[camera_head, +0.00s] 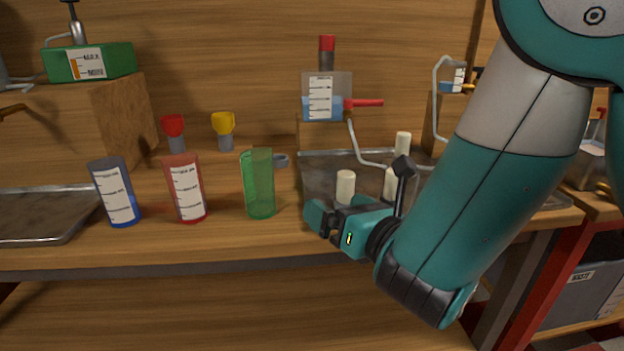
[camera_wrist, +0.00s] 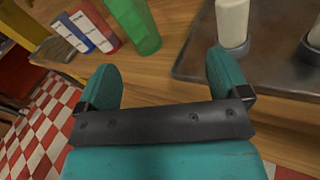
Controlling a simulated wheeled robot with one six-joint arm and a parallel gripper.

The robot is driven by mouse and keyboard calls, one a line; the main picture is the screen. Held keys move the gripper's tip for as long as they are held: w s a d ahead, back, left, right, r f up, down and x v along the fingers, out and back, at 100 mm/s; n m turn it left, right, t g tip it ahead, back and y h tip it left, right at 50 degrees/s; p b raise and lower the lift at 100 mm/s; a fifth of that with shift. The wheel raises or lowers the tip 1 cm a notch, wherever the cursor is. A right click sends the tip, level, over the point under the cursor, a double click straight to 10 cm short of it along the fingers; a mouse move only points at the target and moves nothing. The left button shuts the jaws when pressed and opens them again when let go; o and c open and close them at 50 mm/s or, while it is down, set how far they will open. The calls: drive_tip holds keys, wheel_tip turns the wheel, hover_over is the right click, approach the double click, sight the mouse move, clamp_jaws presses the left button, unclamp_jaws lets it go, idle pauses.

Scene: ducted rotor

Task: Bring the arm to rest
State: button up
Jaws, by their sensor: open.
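My gripper (camera_head: 325,215) is teal and black, at the end of my teal and grey arm, which comes in from the right in the head view. It is over the front part of the workbench, in front of the metal tray and to the right of the green cup (camera_head: 258,185). In the wrist view the two teal fingers (camera_wrist: 165,85) are spread apart with nothing between them. Bench wood and the tray's edge lie beyond the fingers. The jaw tips are partly hidden in the head view.
A blue cup (camera_head: 115,192) and a red cup (camera_head: 184,188) stand left of the green cup. A metal tray (camera_head: 318,172) with several white cylinders (camera_head: 346,186) lies behind my gripper. A clear tank (camera_head: 322,97) stands at the back. The bench's front edge (camera_head: 150,262) is bare.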

drive_tip(key=s+d+f+m+g+h, duration=0.15)
drive_tip(key=d+m+h, duration=0.3)
drive_tip(key=m, duration=0.55)
drive_tip(key=d+f+m+g+h, duration=0.1)
drive_tip(key=d+m+g+h, duration=0.3)
drive_tip(key=m, duration=0.7)
drive_tip(key=s+r+m+g+y, duration=0.2)
drive_tip(key=s+m+g, duration=0.35)
drive_tip(key=s, duration=0.55)
drive_tip(key=s+r+m+g+y, duration=0.1)
drive_tip(key=s+r+m+g, duration=0.25)
drive_tip(key=s+m, duration=0.45)
wheel_tip(320, 180, up, 19)
drive_tip(key=s+n+p, duration=0.1)
drive_tip(key=n+p, duration=0.1)
drive_tip(key=p, duration=1.7)
drive_tip(key=shift+s+d+p, duration=0.2)
drive_tip(key=shift+s+p, duration=0.05)
drive_tip(key=shift+p, duration=0.1)
drive_tip(key=shift+f, duration=0.1)
